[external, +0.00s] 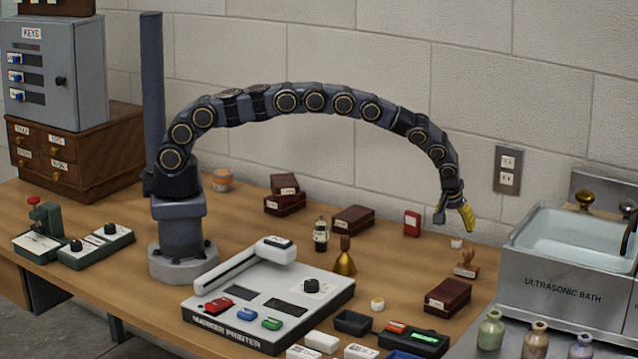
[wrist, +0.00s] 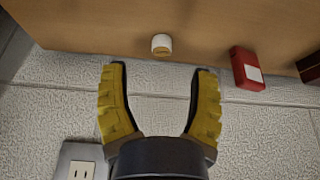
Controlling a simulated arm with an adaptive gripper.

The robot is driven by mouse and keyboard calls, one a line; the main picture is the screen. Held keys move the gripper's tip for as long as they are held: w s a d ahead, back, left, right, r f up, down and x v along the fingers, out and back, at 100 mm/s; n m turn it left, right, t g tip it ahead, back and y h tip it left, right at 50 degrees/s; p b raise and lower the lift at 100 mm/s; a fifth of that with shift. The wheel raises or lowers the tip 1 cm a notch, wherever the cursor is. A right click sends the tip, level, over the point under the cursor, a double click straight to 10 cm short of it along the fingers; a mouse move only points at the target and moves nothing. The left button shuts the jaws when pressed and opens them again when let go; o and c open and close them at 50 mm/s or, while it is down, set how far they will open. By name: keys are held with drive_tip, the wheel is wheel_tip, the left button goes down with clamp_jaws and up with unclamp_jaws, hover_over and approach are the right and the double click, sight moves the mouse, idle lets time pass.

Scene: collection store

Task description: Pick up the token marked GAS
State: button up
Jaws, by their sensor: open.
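My gripper (external: 454,220) has yellow fingers and hangs above the back right of the bench, near the wall. In the wrist view my gripper (wrist: 159,70) is open with nothing between its fingers. A small white round token (external: 456,243) sits on the bench just below the fingers. In the wrist view this token (wrist: 161,44) appears just beyond the fingertips, roughly centred between them, and apart from them. Another small pale round token (external: 377,304) sits right of the marker printer. I cannot read GAS on either token.
A red box (external: 412,224) stands left of the nearer token; it also shows in the wrist view (wrist: 246,68). A wooden-handled stamp (external: 466,265) and a dark red box (external: 447,297) are in front. The ultrasonic bath (external: 560,265) is at right. The wall is close behind.

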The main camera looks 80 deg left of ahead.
sight(457, 239)
drive_tip(key=shift+a+x, duration=0.15)
drive_tip(key=shift+x, duration=1.4)
drive_tip(key=shift+a+x, duration=0.15)
drive_tip(key=shift+x, duration=1.4)
drive_tip(key=shift+r, duration=0.1)
drive_tip(key=c, duration=1)
